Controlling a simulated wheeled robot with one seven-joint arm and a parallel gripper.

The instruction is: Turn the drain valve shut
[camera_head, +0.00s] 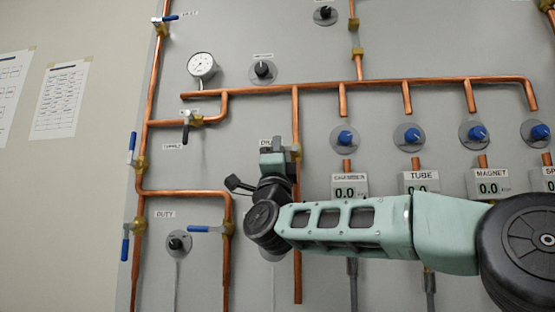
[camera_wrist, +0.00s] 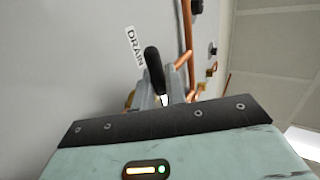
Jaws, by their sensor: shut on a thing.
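The drain valve shows in the wrist view by its black handle (camera_wrist: 153,62), beside the label DRAIN (camera_wrist: 135,47). My gripper (camera_wrist: 163,95) is shut on this handle, whose rounded end sticks out beyond the fingers. In that view the handle runs roughly along the label's line of text. In the head view my gripper (camera_head: 277,157) is at the wall panel, by the vertical copper pipe (camera_head: 297,225) and the partly covered drain label (camera_head: 265,143). My gripper and wrist hide the valve handle there. The valve's body is mostly hidden in both views.
A pressure gauge (camera_head: 202,65) and a black-knobbed valve (camera_head: 263,70) are above. The supply valve (camera_head: 187,130) and blue-handled valves (camera_head: 207,229) are to the left. Blue knobs (camera_head: 345,137) and digital readouts (camera_head: 347,192) are to the right, close above my arm.

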